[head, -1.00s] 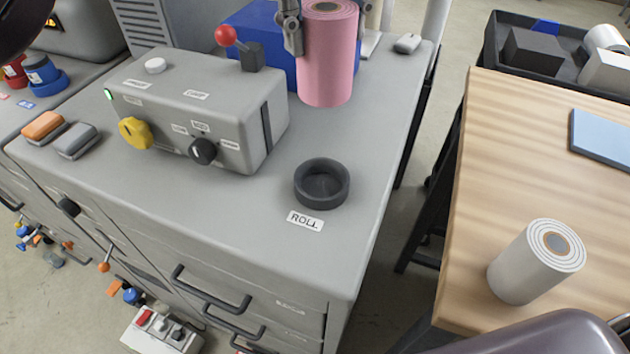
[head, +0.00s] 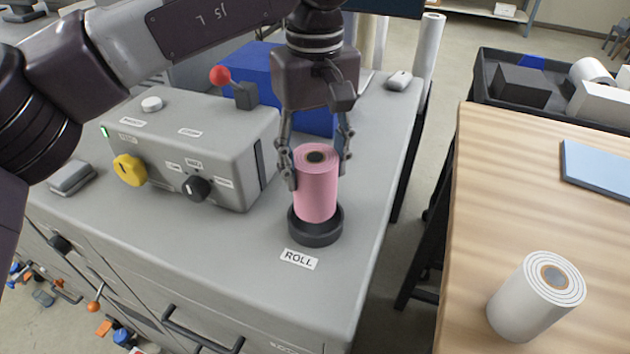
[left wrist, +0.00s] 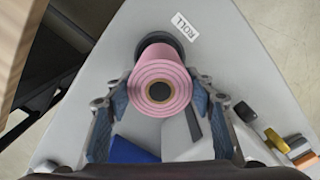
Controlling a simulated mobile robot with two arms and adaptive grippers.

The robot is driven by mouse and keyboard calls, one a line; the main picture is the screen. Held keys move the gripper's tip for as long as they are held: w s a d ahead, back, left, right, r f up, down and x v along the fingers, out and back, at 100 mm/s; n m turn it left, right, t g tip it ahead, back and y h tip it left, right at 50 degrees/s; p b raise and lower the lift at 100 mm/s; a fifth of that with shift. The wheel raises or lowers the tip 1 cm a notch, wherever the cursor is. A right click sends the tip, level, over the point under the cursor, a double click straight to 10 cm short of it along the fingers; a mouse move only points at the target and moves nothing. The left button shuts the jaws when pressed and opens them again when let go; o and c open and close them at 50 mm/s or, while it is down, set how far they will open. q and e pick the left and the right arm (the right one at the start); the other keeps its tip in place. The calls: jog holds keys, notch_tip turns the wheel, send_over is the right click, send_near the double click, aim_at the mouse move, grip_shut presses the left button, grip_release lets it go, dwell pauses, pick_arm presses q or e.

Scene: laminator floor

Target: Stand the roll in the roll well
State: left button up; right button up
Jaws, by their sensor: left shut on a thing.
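The pink roll (head: 316,190) is upright, with its lower end at the dark round roll well (head: 315,238) on the grey cabinet top. Its base is hidden behind the well's rim, so I cannot tell whether it touches the bottom. My left gripper (head: 318,165) points down from above, its fingers on both sides of the roll's upper part, shut on it. In the left wrist view the pink roll (left wrist: 160,85) shows end-on between the two fingers (left wrist: 160,98), and the dark well (left wrist: 152,45) shows partly behind it. My right gripper is not in view.
A grey control box (head: 195,145) with a red-knobbed lever (head: 233,85) stands left of the well. A blue box (head: 262,75) is behind it. A ROLL label (head: 299,259) lies in front of the well. A white roll (head: 537,295) stands on the wooden table (head: 500,180) at right.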

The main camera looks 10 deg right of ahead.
pick_arm(q)
notch_tip(320, 180, down, 4)
jog(key=shift+d+f+p, duration=0.1)
jog(key=shift+p, duration=0.4)
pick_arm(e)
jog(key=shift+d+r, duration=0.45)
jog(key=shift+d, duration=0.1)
pick_arm(q)
jog(key=shift+f+b, duration=0.45)
jog(key=o, duration=1.5)
jog(key=shift+c, duration=0.2)
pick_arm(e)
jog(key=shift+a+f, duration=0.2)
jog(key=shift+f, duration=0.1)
pick_arm(q)
jog(key=shift+r, duration=0.1)
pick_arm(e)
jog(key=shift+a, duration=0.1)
